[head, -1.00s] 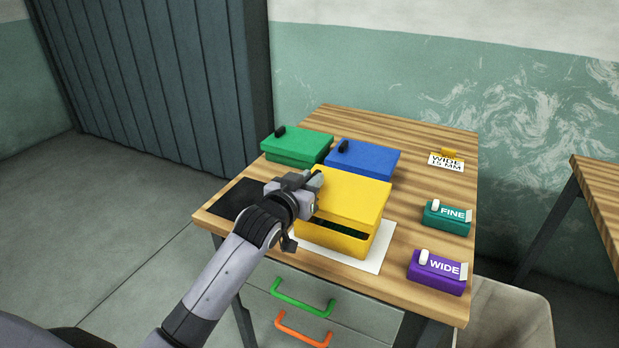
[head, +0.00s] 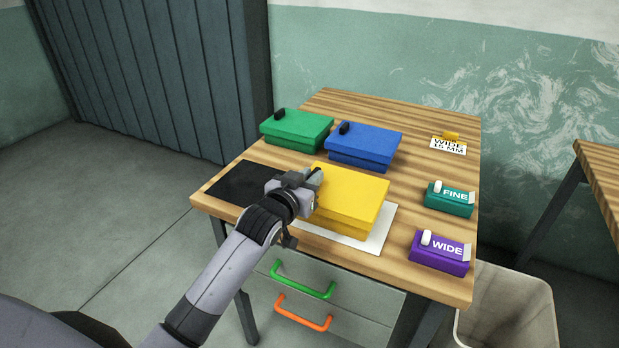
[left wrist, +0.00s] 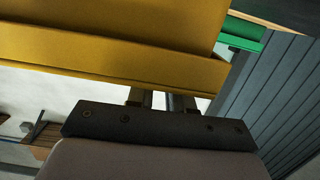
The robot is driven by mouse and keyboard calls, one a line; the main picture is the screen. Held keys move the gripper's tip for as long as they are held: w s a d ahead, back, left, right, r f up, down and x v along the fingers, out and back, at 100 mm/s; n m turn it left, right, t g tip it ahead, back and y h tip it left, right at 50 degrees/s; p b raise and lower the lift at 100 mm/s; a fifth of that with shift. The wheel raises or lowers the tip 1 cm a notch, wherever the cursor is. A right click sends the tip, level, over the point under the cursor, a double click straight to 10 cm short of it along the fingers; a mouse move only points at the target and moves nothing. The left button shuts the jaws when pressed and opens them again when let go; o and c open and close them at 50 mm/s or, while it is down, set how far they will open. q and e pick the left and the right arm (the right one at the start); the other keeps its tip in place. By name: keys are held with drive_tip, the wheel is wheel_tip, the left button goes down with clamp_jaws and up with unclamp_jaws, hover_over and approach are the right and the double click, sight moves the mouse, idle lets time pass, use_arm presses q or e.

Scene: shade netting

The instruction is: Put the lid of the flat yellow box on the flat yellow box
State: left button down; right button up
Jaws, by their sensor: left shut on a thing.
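The flat yellow lid (head: 350,188) lies over the flat yellow box (head: 345,228), lined up with it, and no dark gap shows between them on the near side. The box stands on a white sheet (head: 378,237) on the table. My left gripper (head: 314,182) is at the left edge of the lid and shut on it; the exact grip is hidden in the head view. In the left wrist view, yellow walls with a stepped edge (left wrist: 120,68) fill the upper part, right at the fingers (left wrist: 163,101). My right gripper is not in view.
A green box (head: 297,128) and a blue box (head: 364,145) with black knobs stand behind. A black mat (head: 243,184) lies left. Teal "FINE" (head: 449,199) and purple "WIDE" (head: 438,253) blocks and a yellow-clipped card (head: 449,144) are on the right, with bare wood between.

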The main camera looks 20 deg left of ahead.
use_arm(q)
drive_tip(key=shift+f, duration=0.3)
idle(0.9)
drive_tip(key=c, duration=0.9)
unclamp_jaws()
drive_tip(key=shift+c, duration=0.2)
drive_tip(key=shift+s+a+r, duration=0.1)
drive_tip(key=shift+s+r, duration=0.1)
drive_tip(key=shift+s, duration=1)
drive_tip(key=shift+s+r, duration=0.15)
drive_tip(key=shift+s, duration=1)
drive_tip(key=shift+s+a+r, duration=0.1)
drive_tip(key=shift+s+r, duration=0.1)
drive_tip(key=shift+s, duration=1)
drive_tip(key=shift+d, duration=0.1)
